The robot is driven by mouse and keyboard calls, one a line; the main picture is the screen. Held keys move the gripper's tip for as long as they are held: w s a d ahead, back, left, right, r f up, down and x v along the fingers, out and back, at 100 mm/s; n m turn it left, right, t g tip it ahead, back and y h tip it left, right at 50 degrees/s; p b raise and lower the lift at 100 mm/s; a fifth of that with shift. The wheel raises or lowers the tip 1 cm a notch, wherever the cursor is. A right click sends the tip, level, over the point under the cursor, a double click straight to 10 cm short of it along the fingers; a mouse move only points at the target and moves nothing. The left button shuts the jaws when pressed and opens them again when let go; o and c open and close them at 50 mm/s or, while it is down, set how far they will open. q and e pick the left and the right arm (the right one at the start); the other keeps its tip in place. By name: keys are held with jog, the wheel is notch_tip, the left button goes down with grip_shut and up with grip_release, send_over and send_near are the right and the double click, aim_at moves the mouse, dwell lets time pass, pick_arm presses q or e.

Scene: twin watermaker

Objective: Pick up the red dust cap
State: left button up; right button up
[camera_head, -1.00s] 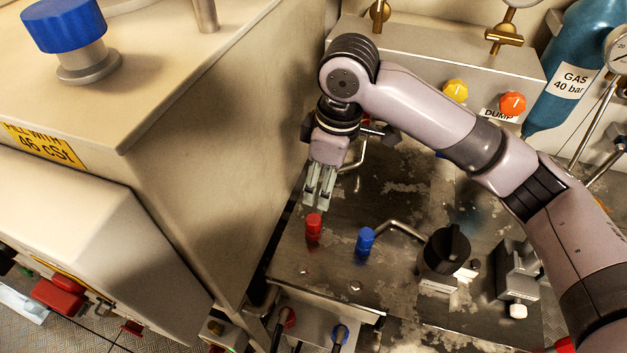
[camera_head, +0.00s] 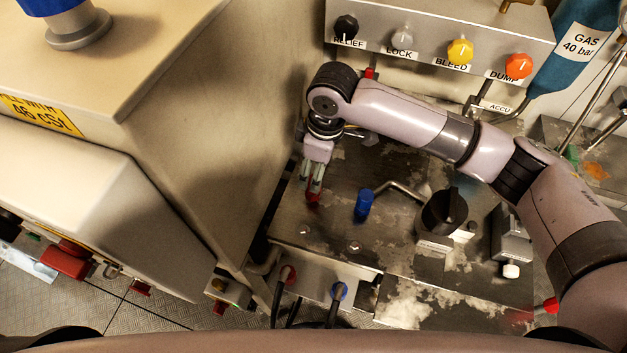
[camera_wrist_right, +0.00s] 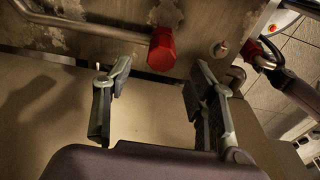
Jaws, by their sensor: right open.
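The red dust cap (camera_head: 313,199) stands on the worn metal top of the block, near its left side. In the right wrist view the red dust cap (camera_wrist_right: 161,49) shows as a short red cylinder. My right gripper (camera_head: 315,182) is directly at it from above in the head view and partly covers it. In the wrist view my right gripper (camera_wrist_right: 160,72) is open, one finger on each side. The cap lies in line with the gap, a little past the fingertips, with room visible on both sides. Nothing is held. My left gripper is out of view.
A blue cap (camera_head: 363,203) with a bent metal pipe stands right of the red one. A black knob (camera_head: 446,211) stands further right. A tall beige cabinet (camera_head: 215,130) rises close on the left. A valve panel (camera_head: 435,28) with coloured knobs stands behind.

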notch_tip(320, 180, down, 4)
jog(key=shift+a+f+p, duration=0.1)
jog(key=shift+f+p, duration=0.1)
jog(key=shift+p, duration=0.35)
jog(key=shift+a+f, duration=0.1)
jog(key=shift+f, duration=0.3)
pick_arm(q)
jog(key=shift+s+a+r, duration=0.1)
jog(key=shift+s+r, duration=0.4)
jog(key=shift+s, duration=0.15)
pick_arm(e)
jog(key=c, duration=0.9)
jog(key=shift+r, duration=0.1)
pick_arm(q)
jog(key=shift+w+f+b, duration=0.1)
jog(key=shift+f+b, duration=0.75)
jog(key=shift+b, duration=0.05)
pick_arm(e)
notch_tip(320, 180, up, 20)
jog(key=shift+f, duration=0.1)
